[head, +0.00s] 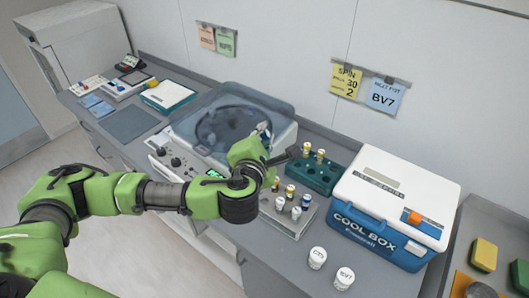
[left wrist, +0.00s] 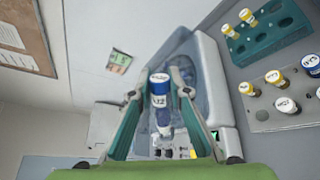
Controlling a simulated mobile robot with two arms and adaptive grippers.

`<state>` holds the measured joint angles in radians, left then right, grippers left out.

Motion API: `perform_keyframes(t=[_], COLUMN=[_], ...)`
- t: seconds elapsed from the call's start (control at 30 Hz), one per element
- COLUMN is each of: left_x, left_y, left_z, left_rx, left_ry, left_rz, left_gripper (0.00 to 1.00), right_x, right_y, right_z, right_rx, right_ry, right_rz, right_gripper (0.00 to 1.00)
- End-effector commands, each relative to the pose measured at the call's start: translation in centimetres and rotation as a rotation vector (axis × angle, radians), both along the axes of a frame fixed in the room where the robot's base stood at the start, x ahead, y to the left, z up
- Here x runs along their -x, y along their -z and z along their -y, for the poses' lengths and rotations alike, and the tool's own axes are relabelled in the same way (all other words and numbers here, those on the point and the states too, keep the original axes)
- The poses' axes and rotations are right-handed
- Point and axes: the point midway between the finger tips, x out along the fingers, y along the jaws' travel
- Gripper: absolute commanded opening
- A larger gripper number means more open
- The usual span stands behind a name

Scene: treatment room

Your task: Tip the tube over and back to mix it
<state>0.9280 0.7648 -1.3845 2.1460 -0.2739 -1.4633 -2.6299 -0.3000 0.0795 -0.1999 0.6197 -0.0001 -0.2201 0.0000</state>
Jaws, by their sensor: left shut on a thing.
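The tube (left wrist: 160,97) has a blue band and a white label and sits between the two fingers of my left gripper (left wrist: 160,108) in the left wrist view. The fingers are shut on it, one on each side. In the head view my left gripper (head: 268,146) is in front of the centrifuge's right side, above the counter, and only a small blue and white part of the tube shows there. Its exact tilt is hard to tell. My right gripper is not in view.
The centrifuge (head: 165,150) with a clear lid stands behind my left arm. A green rack (head: 318,178) and a grey rack (head: 291,226) hold several tubes to the right. A cool box (head: 395,205) and two white-lidded pots (head: 317,258) stand further right.

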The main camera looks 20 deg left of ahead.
Motion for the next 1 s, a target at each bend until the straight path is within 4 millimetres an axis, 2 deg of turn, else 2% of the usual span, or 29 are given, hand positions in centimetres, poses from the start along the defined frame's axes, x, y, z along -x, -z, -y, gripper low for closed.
perform_keyframes(t=[0.03, 0.1, 0.6, 0.8, 1.0], left_x=[0.1, 0.1, 0.0, 0.0, 0.0], left_y=[0.7, 0.8, 0.9, 0.2, -0.1], left_z=[-0.1, -0.1, 0.0, 0.0, 0.0], left_rx=[0.071, 0.177, 0.856, 0.99, 0.996], left_ry=[-0.001, -0.001, 0.001, 0.001, 0.0], left_rz=[0.019, 0.048, 0.244, 0.282, 0.283], left_gripper=[0.04, 0.04, 0.04, 0.04, 0.04], right_x=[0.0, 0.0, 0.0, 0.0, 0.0], right_y=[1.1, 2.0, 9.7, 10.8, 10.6], right_z=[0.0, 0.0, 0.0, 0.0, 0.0], right_rx=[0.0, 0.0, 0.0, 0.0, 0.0], right_ry=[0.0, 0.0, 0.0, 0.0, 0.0], right_rz=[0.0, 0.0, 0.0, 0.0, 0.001], right_gripper=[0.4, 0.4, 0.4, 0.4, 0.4])
